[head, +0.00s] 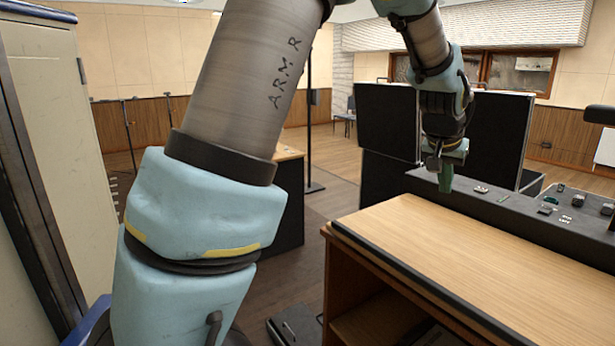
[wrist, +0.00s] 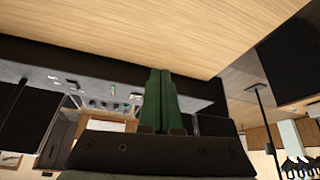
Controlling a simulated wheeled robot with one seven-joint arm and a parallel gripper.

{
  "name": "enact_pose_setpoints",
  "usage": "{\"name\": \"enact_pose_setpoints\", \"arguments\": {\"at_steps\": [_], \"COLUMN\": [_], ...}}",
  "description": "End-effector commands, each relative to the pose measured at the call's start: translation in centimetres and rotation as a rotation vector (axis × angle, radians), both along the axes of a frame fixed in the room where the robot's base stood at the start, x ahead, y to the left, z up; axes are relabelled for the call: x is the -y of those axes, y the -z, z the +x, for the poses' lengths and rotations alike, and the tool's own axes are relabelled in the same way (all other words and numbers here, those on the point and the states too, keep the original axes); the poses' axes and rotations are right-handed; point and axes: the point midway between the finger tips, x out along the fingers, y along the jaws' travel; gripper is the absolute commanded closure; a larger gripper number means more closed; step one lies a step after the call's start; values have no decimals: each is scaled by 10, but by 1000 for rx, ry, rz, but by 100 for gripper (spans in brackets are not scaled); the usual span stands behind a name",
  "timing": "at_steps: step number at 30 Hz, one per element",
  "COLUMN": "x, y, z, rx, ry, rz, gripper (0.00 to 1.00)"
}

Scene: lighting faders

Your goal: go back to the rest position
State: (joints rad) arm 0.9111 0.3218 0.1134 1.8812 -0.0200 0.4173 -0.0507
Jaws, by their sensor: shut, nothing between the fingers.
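My gripper (head: 445,180) shows in the head view at the end of my arm, pointing down beside the left end of the dark fader console. Its green fingers also show in the wrist view (wrist: 160,85), pressed together with nothing between them. The console (head: 490,203) runs along the far edge of the wooden desk top (head: 480,240), with several small faders and knobs on it. One fader (head: 481,189) sits just right of my fingers. Whether the fingertips touch the console cannot be told.
Black panels (head: 385,120) stand behind the console. A pale cabinet (head: 65,130) stands close at the left. A thin dark stand (head: 310,120) rises from the floor farther back. The desk top is bare, and open floor (head: 335,200) lies left of the desk.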

Motion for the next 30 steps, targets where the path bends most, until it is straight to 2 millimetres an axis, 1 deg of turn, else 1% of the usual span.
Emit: {"name": "enact_pose_setpoints", "arguments": {"at_steps": [1,2,3,4,5,6,7,8,9,10,11,12,14,15,18,21,24,30], "x": [-39,-60,-89,-110,-132,-160,-181,-202,-230,-250,-269,-293,-323,-339,-369,-385,-391,-391], "y": [8,13,20,25,30,36,42,46,53,58,63,69,77,82,91,97,98,98], "z": [10,13,15,16,16,13,10,6,-1,-8,-16,-27,-45,-57,-83,-100,-107,-107], "rx": [-24,-37,-56,-71,-87,-108,-124,-141,-165,-183,-201,-225,-259,-279,-320,-345,-355,-355], "ry": [-57,-87,-128,-159,-189,-230,-261,-293,-335,-367,-398,-439,-495,-526,-588,-624,-637,-637], "rz": [18,28,42,52,62,75,84,93,104,112,119,128,139,145,155,161,163,163], "gripper": [100,100,100,100,100,100,100,100,100,100,100,100,100,100,100,100,100,100]}}
